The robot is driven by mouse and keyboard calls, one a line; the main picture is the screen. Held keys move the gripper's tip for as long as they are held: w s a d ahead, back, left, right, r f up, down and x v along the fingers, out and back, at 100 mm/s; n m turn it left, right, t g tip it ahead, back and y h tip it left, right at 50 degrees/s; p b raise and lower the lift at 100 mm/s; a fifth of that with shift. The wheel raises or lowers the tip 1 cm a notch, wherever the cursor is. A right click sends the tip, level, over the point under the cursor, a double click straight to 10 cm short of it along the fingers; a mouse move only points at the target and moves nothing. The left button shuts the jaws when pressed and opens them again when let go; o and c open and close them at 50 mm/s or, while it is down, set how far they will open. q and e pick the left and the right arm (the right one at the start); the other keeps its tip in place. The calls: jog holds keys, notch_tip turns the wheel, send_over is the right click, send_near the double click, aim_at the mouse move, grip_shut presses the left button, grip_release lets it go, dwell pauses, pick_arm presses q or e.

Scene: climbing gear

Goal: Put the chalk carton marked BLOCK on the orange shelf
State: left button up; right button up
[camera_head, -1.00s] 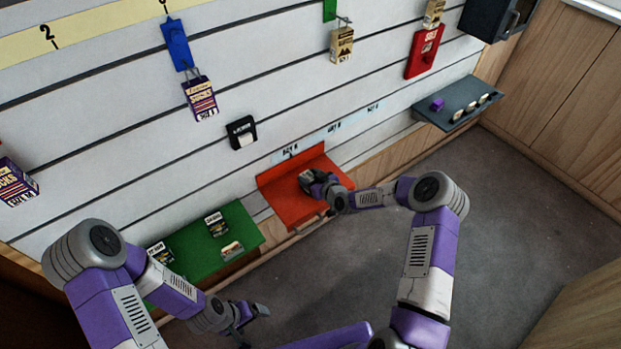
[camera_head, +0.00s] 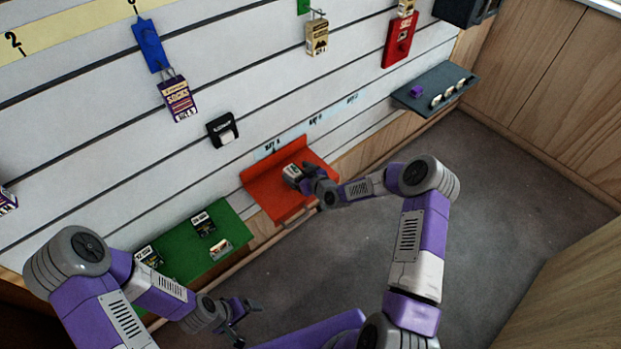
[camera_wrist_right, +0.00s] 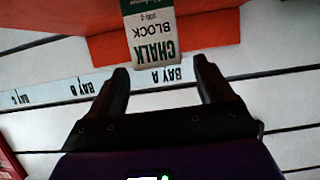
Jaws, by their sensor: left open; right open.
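The pale chalk carton marked CHALK BLOCK (camera_wrist_right: 150,32) rests on the orange shelf (camera_wrist_right: 212,22) in the right wrist view, its lettering upside down there. In the head view the carton (camera_head: 292,171) is on the orange shelf (camera_head: 268,196), near its middle. My right gripper (camera_wrist_right: 162,74) is open and empty; its fingertips are just short of the carton, not closed on it. In the head view my right gripper (camera_head: 305,179) is beside the carton and partly over the shelf. My left gripper (camera_head: 248,317) is open and empty, low over the floor, away from the shelf.
A green shelf (camera_head: 180,262) with several cartons is left of the orange one. A dark grey shelf (camera_head: 412,101) with a purple block is at the right. A label strip (camera_wrist_right: 62,92) reads BAY A, BAY B and BAY C. The floor (camera_head: 480,220) is clear at the right.

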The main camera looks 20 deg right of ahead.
jog(key=p+v, duration=0.2)
jog(key=v, duration=0.7)
jog(key=s+a+f+m+g, duration=0.3)
jog(key=s+a+f+g, duration=0.35)
jog(key=s+a, duration=0.35)
jog(key=s+a+f+m+g, duration=0.1)
jog(key=s+f+m+g, duration=0.1)
jog(key=s, duration=0.7)
jog(key=s+a+f+m+g, duration=0.1)
jog(key=s+f+g, duration=0.2)
jog(key=s, duration=0.6)
jog(key=shift+a+m+g, duration=0.25)
jog(key=shift+m+g, duration=0.15)
jog(key=shift+g, duration=0.05)
